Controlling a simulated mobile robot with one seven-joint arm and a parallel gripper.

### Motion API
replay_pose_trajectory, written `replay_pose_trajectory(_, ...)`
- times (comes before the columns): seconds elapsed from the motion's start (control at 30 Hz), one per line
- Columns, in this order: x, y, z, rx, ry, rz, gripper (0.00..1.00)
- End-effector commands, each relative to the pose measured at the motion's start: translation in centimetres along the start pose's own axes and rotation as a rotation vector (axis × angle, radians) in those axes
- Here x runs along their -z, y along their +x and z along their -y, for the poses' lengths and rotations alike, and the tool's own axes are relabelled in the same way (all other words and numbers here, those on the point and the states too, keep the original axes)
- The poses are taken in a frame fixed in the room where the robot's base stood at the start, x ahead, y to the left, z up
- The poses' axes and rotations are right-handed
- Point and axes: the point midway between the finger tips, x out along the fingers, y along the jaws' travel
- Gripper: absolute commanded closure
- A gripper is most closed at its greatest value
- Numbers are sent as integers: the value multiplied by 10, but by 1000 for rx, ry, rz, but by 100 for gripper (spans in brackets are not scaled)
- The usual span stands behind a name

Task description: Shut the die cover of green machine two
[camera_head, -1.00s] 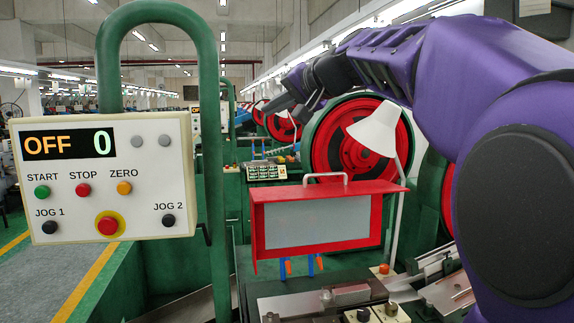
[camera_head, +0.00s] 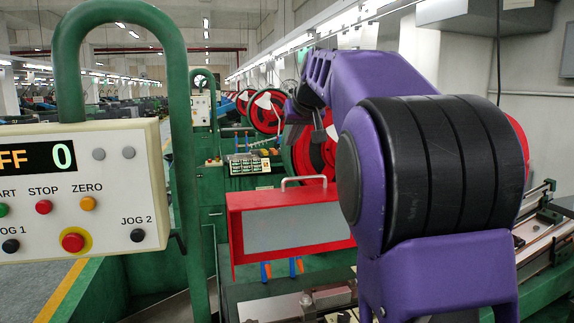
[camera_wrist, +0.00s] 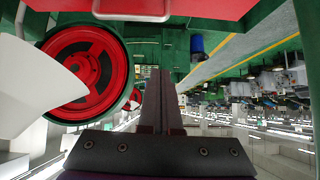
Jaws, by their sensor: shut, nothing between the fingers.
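The die cover (camera_head: 290,222) is a red frame with a grey panel and a pale handle on top. It stands raised, its panel facing me, above the metal die area (camera_head: 320,298) of the near green machine. My arm hides its right end. In the wrist view, part of the red cover (camera_wrist: 205,8) and its handle show at the top edge. My gripper (camera_wrist: 160,72) is shut and empty. In the head view it is small and dark, above and beyond the cover, apart from it. No machine number is readable.
A control panel (camera_head: 75,190) on a green tube post (camera_head: 198,150) stands at left, its display cut off but showing 0. A red flywheel (camera_wrist: 82,70) and a white lamp shade (camera_wrist: 35,95) are beside my gripper. More machines stand behind.

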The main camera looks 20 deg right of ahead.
Motion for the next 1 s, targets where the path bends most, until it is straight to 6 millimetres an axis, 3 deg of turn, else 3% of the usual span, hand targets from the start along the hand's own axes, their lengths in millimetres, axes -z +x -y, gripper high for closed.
replay_pose_trajectory(0.1, 0, 5, -15, -20, -17, 14, 100)
replay_pose_trajectory(0.37, -2, 23, -20, -27, -31, 23, 100)
replay_pose_trajectory(0.8, -3, 108, -22, -27, -29, 22, 100)
replay_pose_trajectory(1.0, -24, 100, -23, -26, -29, 19, 100)
